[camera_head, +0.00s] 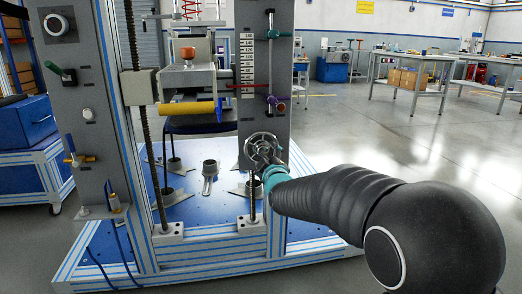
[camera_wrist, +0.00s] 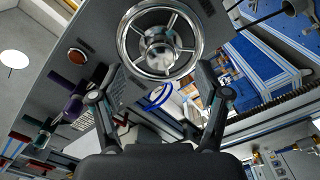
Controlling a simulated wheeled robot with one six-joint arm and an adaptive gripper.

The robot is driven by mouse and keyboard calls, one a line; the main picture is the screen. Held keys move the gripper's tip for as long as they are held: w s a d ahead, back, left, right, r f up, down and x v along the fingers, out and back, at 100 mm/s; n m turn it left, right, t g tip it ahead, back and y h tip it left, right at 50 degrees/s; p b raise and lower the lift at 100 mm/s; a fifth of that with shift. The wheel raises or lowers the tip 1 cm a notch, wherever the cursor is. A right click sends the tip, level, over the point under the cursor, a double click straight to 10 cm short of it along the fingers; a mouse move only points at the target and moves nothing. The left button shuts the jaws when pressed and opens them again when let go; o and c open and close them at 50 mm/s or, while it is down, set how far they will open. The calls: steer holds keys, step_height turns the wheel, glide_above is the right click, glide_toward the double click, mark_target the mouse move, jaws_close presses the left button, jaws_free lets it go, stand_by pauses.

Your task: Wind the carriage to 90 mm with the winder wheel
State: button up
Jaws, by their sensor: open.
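The winder wheel (camera_head: 262,146) is a chrome spoked handwheel low on the right grey post. In the wrist view the wheel (camera_wrist: 160,42) shows large at top centre, with its rim and hub facing me. My gripper (camera_head: 267,163) is at the wheel in the head view; contact cannot be told.
A threaded screw (camera_head: 138,110) runs up the left post. A green lever (camera_head: 271,36) and a purple-knobbed fitting (camera_head: 274,101) sit on the right post above the wheel. The blue base plate (camera_head: 300,215) lies below. Open floor (camera_head: 425,150) is to the right.

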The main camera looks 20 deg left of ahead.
mark_target(263, 150)
steer(key=shift+p+x, duration=0.5)
steer(key=shift+x, duration=2.25)
steer(key=shift+o, duration=0.8)
steer(key=c, duration=0.6)
steer(key=shift+c, duration=0.2)
steer(key=shift+f+m+b, duration=0.1)
steer(key=shift+m+b, duration=0.4)
steer(key=shift+b, duration=0.2)
steer(key=shift+r+m, duration=0.2)
steer(key=shift+m, duration=0.3)
steer(key=m, duration=0.4)
steer(key=shift+m, duration=0.3)
